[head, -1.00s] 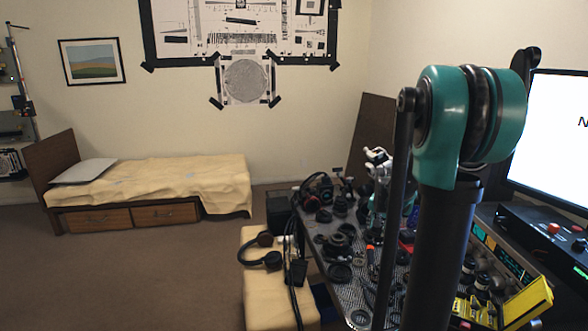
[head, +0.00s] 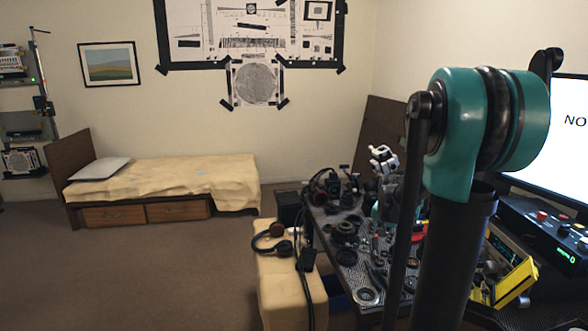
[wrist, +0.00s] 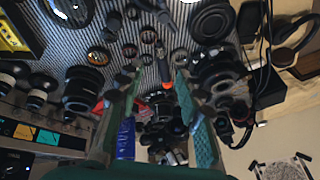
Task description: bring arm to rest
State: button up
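My arm, with its teal and black joint (head: 490,120), stands up at the right of the head view. It hides part of the workbench (head: 345,290). My gripper (wrist: 157,85) shows in the wrist view with its two fingers apart. Nothing is held between the fingers. Behind them is the patterned bench top with several lens rings and small parts, seen upside down. An orange-tipped tool (wrist: 167,85) shows in the gap between the fingers, and I cannot tell how far below them it lies.
A monitor (head: 570,130) and a control box (head: 545,225) stand at the right. A yellow case (head: 515,282) lies near the bench front. Headphones (head: 275,240) lie on a padded bench left of the worktable. A bed (head: 165,185) stands at the back; the floor before it is clear.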

jog(key=s+a+f+n, duration=0.2)
jog(key=s+a, duration=0.1)
jog(key=s, duration=0.5)
jog(key=s+a+f+n, duration=0.2)
jog(key=s+a+n, duration=0.1)
jog(key=s, duration=0.5)
jog(key=s+a+f+n+y, duration=0.1)
jog(key=s+a+f+n, duration=0.1)
jog(key=s, duration=0.7)
jog(key=a+f, duration=0.1)
jog(key=a, duration=0.1)
jog(key=shift+a+n+g, duration=0.3)
jog(key=shift+a, duration=0.05)
jog(key=shift+s+d, duration=0.15)
